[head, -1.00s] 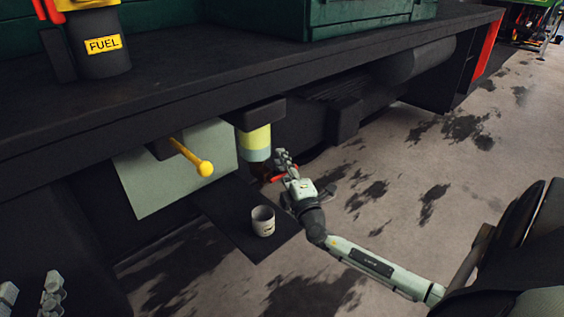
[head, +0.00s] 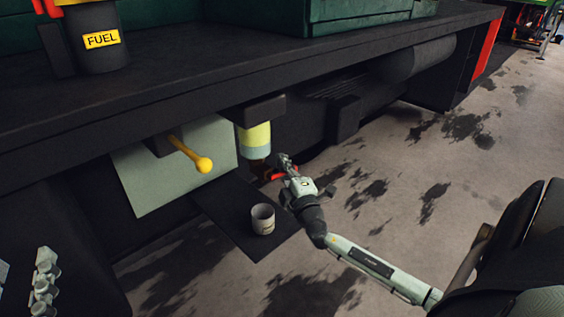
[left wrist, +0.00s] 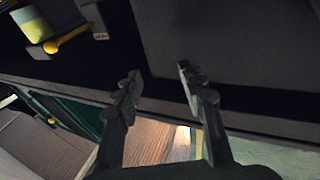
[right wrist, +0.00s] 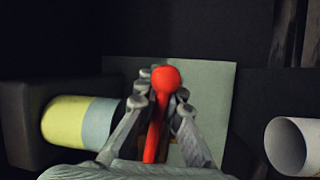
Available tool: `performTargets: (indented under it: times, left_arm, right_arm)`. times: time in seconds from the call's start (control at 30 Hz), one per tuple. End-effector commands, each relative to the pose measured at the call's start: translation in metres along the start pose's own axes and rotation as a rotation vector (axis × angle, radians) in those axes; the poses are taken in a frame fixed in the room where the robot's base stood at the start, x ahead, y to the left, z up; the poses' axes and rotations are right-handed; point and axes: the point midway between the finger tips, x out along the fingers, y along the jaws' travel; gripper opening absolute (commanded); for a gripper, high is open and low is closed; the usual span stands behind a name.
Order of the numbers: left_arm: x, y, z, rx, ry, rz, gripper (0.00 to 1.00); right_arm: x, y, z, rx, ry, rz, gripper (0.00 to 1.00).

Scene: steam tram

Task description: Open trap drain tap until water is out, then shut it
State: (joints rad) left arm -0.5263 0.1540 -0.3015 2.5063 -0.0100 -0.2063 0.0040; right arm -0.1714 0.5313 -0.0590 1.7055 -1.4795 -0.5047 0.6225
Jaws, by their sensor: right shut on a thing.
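The trap (head: 255,140) is a clear bowl under the tram's running board, with a yellow layer above a pale blue-grey layer. It lies sideways in the right wrist view (right wrist: 85,122). Below it is the red tap lever (head: 284,174), with a round red knob (right wrist: 166,77). My right gripper (head: 285,162) is shut on the lever; its fingers sit either side of it in the right wrist view. A pale cup (head: 263,219) stands below the trap; its inside is not clear. My left gripper (left wrist: 158,82) is open and empty, away from the trap.
A yellow-knobbed lever (head: 190,154) sticks out left of the trap, before a pale panel (head: 165,182). The cup stands on a dark mat (head: 225,208). The running board (head: 190,95) overhangs, carrying a FUEL can (head: 98,50). The stained floor at right is open.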

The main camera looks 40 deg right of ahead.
Motion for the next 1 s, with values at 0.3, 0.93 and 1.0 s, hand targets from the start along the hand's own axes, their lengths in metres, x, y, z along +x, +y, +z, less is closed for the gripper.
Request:
performTargets:
  times: [0.3, 0.93, 1.0]
  left_arm:
    - [0.0, -0.001, 0.0, 0.001, -0.006, -0.001, 0.4]
    - [-0.014, -0.029, 0.065, 0.05, -0.326, -0.054, 0.4]
    - [-0.014, -0.03, 0.065, 0.051, -0.327, -0.055, 0.4]
  right_arm:
    - [-0.003, -0.014, 0.0, 0.211, -0.045, -0.087, 0.0]
    - [-0.006, -0.027, -0.001, 0.391, -0.084, -0.163, 0.0]
    - [-0.006, -0.027, -0.001, 0.391, -0.084, -0.163, 0.0]
